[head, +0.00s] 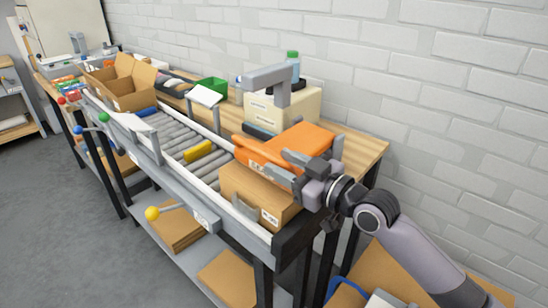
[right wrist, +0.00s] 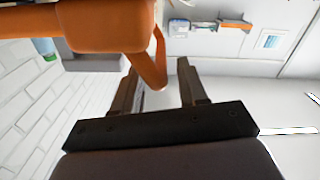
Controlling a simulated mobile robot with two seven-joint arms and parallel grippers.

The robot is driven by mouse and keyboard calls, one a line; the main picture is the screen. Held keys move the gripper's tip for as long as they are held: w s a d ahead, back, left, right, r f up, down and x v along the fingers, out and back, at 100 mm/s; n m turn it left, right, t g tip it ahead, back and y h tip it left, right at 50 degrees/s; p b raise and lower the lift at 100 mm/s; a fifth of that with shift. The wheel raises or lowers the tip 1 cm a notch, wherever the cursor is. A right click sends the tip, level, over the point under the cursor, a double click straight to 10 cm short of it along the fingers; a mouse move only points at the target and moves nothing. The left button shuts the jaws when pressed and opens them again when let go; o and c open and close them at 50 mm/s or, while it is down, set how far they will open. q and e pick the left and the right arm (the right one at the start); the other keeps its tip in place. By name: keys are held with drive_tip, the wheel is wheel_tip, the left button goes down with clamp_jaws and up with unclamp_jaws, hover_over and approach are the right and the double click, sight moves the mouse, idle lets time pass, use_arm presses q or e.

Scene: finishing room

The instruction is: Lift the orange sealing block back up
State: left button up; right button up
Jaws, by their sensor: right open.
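The orange sealing block (head: 305,138) is down at the near end of the roller conveyor, low over a closed cardboard box (head: 248,190). Whether it touches the box top is hidden. My right gripper (head: 280,169) is at the block's near right side, above the box. In the right wrist view the block (right wrist: 105,25) fills the top left, and an orange bar-like handle (right wrist: 152,68) reaches down between the tips of my open right gripper (right wrist: 158,72). The fingers stand apart on either side of it. My left gripper is out of view.
A grey post with an arm (head: 270,75) and a beige housing (head: 300,104) stand behind the block. A yellow piece (head: 199,151) lies on the rollers (head: 180,135). A yellow-knobbed lever (head: 153,213) sticks out in front. An open carton (head: 125,85) stands farther left.

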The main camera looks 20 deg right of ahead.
drive_tip(key=shift+x, duration=1.35)
clamp_jaws()
